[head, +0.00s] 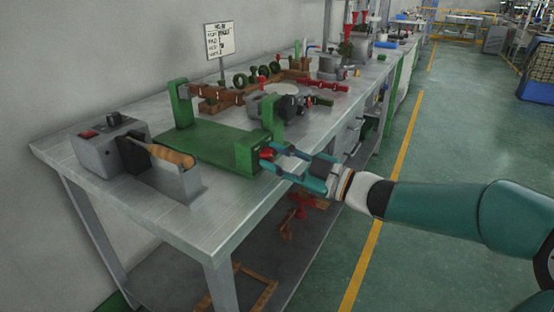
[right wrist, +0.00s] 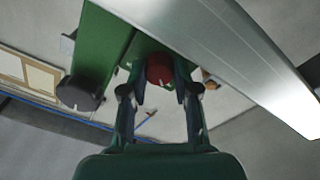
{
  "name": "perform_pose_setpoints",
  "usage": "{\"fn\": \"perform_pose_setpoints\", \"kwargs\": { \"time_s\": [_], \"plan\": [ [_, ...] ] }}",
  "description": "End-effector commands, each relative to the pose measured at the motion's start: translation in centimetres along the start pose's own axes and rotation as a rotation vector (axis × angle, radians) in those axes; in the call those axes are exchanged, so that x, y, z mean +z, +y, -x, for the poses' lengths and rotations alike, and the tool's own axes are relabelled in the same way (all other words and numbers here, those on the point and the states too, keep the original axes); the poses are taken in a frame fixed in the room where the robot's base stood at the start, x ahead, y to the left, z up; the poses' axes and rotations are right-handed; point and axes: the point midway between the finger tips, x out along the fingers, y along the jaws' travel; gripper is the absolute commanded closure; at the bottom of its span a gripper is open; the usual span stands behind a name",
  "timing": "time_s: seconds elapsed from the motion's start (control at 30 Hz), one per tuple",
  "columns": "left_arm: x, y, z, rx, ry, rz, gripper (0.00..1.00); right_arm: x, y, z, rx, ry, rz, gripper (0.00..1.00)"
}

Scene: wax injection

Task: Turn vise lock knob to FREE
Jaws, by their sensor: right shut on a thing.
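The green vise (head: 215,143) stands on the metal workbench, with an upright at the back and a block at the front edge. The red lock knob (head: 267,153) is on the vise's front block, facing the aisle. In the right wrist view the red knob (right wrist: 161,70) sits between my fingers against the green block. My right gripper (head: 274,157) is shut on the knob, also seen in the right wrist view (right wrist: 160,82). Any FREE marking is too small to read. My left gripper is not in view.
A grey box with a red switch (head: 102,146) and a wooden-handled tool (head: 170,155) stand left of the vise. A sign (head: 219,40), dark rings and red clamps are behind it on the workbench (head: 150,212). A dark round knob (right wrist: 80,93) is beside the vise block. The aisle floor is clear.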

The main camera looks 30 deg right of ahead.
Motion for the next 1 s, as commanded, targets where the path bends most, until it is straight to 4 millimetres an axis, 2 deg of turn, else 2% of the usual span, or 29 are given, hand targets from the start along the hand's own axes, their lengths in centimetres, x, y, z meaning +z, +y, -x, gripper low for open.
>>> {"fn": "perform_pose_setpoints", "kwargs": {
  "time_s": [0.07,0.1,0.23,0.53,0.67,0.87,1.0],
  "plan": [
    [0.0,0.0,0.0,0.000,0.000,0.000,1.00,0.3,-0.3,0.0,-0.007,-0.005,-0.002,1.00],
    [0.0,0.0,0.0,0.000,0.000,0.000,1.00,0.3,-0.3,0.0,-0.007,-0.005,-0.002,0.67],
    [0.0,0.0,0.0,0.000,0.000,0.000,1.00,0.2,-0.3,0.0,-0.006,-0.004,-0.002,0.45],
    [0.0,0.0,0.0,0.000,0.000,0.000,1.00,0.1,-0.1,0.1,-0.002,-0.001,-0.002,0.45],
    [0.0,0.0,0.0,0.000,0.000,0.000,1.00,0.1,0.0,0.7,0.000,-0.003,-0.001,0.45],
    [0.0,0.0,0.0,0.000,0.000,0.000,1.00,0.1,0.0,3.7,0.003,-0.005,-0.001,0.45],
    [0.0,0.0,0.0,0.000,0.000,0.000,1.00,0.2,0.0,6.6,0.002,-0.008,-0.002,0.45]
  ]
}}
